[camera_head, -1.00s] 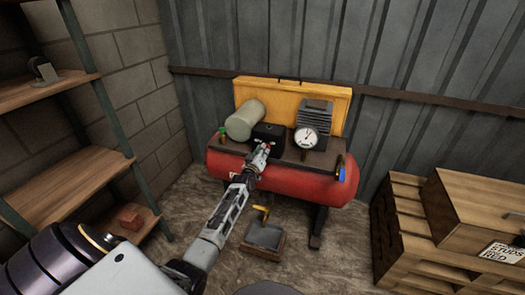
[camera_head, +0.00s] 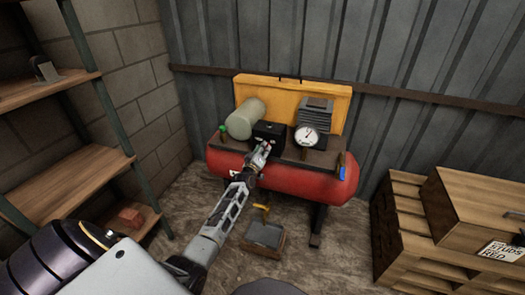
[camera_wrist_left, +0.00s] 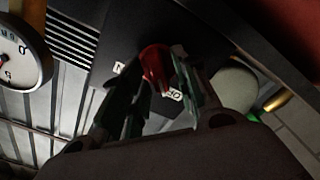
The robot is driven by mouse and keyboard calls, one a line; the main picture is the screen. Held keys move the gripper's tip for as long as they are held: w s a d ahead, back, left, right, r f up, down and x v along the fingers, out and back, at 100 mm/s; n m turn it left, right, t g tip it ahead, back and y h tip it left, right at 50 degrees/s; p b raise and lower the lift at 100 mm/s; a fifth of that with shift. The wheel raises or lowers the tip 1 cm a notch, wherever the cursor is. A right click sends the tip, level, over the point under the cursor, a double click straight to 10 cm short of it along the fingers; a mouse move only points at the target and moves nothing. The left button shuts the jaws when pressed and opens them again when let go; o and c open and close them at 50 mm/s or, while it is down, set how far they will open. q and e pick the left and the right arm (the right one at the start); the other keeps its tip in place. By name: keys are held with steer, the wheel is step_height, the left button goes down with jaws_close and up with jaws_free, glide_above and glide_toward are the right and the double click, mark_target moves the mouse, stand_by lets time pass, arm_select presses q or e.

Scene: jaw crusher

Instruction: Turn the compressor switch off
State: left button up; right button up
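The red compressor (camera_head: 285,178) stands against the metal wall. On its deck is a black switch box (camera_head: 268,132). In the left wrist view, a red switch lever (camera_wrist_left: 154,66) sits on the dark box face (camera_wrist_left: 140,30). Its lower end is near a white label reading OFF (camera_wrist_left: 173,95); part of another label shows an N (camera_wrist_left: 119,68). I cannot tell exactly which way the lever is set. My left gripper (camera_head: 266,147) is at the box front. In the wrist view its fingers (camera_wrist_left: 160,75) are apart, one on each side of the lever. My right gripper is not in view.
A pressure gauge (camera_head: 307,136), a pale green cylinder (camera_head: 245,119) and a finned block (camera_head: 316,111) sit close around the switch box. Wooden crates (camera_head: 450,225) are at right, shelves (camera_head: 75,185) at left.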

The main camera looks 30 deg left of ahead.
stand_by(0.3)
arm_select(q)
steer(key=shift+s, duration=0.2)
steer(key=v, duration=1.1)
steer(key=shift+s, duration=0.3)
stand_by(0.3)
steer(key=shift+d, duration=0.15)
stand_by(0.4)
